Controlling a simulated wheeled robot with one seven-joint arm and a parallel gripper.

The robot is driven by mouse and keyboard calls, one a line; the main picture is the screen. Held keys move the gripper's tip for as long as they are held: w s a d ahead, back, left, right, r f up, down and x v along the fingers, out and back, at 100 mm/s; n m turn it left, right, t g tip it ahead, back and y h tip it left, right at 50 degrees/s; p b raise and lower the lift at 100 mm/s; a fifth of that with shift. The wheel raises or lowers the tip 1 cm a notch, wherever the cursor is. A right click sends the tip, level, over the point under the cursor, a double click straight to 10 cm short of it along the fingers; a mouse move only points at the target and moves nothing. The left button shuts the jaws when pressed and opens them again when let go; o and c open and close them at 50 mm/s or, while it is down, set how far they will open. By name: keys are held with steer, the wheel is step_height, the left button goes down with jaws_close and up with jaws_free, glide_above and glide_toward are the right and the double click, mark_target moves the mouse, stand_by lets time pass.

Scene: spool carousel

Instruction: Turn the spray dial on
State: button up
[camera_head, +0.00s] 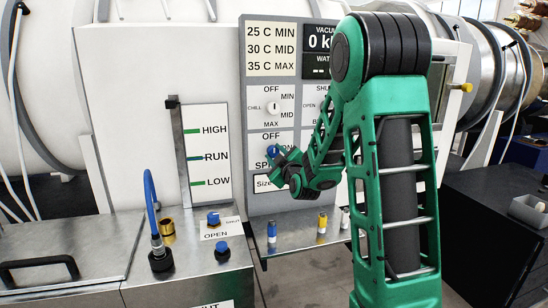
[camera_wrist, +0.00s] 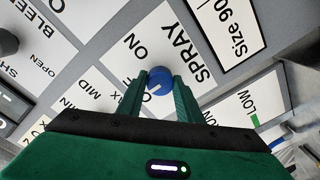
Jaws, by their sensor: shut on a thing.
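The spray dial (camera_wrist: 159,79) is a round blue knob on a white label reading OFF, ON and SPRAY. In the wrist view my gripper (camera_wrist: 160,88) has its two green fingers on either side of the knob, shut on it. A pale pointer line shows on the knob, but I cannot clearly tell which word it points to. In the head view the blue spray dial (camera_head: 273,151) shows just left of my gripper (camera_head: 279,156), partly hidden by it. My green arm covers the right part of the panel.
Above it is the CHILL dial (camera_head: 273,107). A level gauge (camera_head: 207,157) marked HIGH, RUN and LOW stands to the left. Below, a metal shelf (camera_head: 300,235) bears small blue, yellow and white capped pieces. A blue hose (camera_head: 151,200) and a blue OPEN/SHUT knob (camera_head: 213,217) are at lower left.

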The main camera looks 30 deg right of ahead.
steer(key=shift+a+m, duration=0.15)
steer(key=shift+m, duration=0.15)
steer(key=m, duration=0.3)
steer(key=shift+a+f+m, duration=0.1)
steer(key=shift+m, duration=0.3)
steer(key=m, duration=0.4)
steer(key=shift+m, duration=0.3)
steer(key=m, duration=0.4)
steer(key=shift+a+m, duration=0.1)
steer(key=shift+m, duration=0.2)
steer(key=shift+f+m+h, duration=0.1)
steer(key=shift+m+h, duration=0.2)
steer(key=shift+m, duration=2)
steer(key=o, duration=1)
steer(key=shift+o, duration=0.2)
